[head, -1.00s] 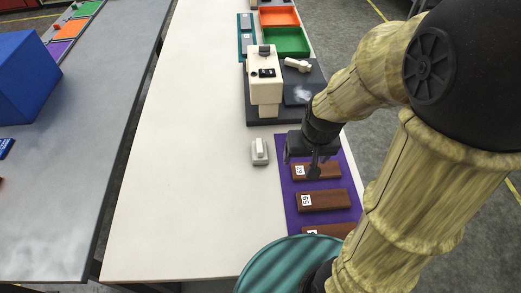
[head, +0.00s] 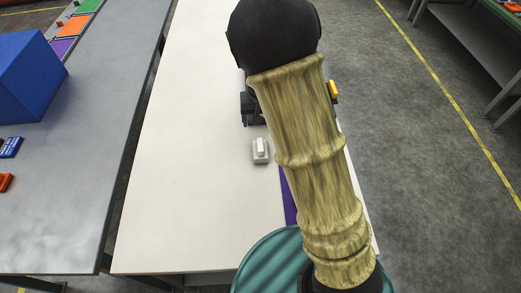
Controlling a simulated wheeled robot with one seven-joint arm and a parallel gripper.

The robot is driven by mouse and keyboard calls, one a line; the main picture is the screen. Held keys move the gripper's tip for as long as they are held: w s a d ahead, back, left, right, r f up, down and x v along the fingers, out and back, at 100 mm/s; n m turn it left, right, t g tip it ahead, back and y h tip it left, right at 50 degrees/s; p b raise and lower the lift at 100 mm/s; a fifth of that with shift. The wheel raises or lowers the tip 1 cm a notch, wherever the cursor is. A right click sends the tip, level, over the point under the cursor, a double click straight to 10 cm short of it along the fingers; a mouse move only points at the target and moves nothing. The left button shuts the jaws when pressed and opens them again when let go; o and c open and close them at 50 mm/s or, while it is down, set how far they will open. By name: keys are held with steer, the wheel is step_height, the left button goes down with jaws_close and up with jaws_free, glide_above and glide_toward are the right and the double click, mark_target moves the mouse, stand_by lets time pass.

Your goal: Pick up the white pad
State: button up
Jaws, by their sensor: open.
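A small white block with a raised grip on a pale grey base (head: 260,150) sits on the white table, left of my arm. It may be the white pad, but I cannot tell for sure. My arm stretches over the table and covers the area to the right of this block. A dark shape juts out left of the arm, just beyond the block; it may be part of my wrist or of the press. My gripper's fingers are hidden behind the arm. The hot press is almost wholly hidden.
The white table (head: 170,160) is clear on its left side. A strip of the purple mat (head: 288,195) shows beside my arm. A grey table (head: 60,190) with a blue box (head: 25,75) stands to the left. Open floor lies to the right.

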mark_target(260, 144)
steer(key=f, duration=0.4)
steer(key=w+f+p, duration=0.1)
steer(key=f, duration=0.7)
steer(key=shift+w+p, duration=0.35)
steer(key=shift+s, duration=0.15)
steer(key=f, duration=0.1)
steer(key=f+p, duration=0.1)
steer(key=f, duration=0.2)
steer(key=shift+w+f+p, duration=0.15)
steer(key=shift+w+p, duration=0.1)
steer(key=shift+p, duration=0.1)
steer(key=shift+a+f, duration=0.1)
steer(key=shift+f, duration=0.35)
steer(key=shift+c, duration=0.2)
steer(key=c, duration=1)
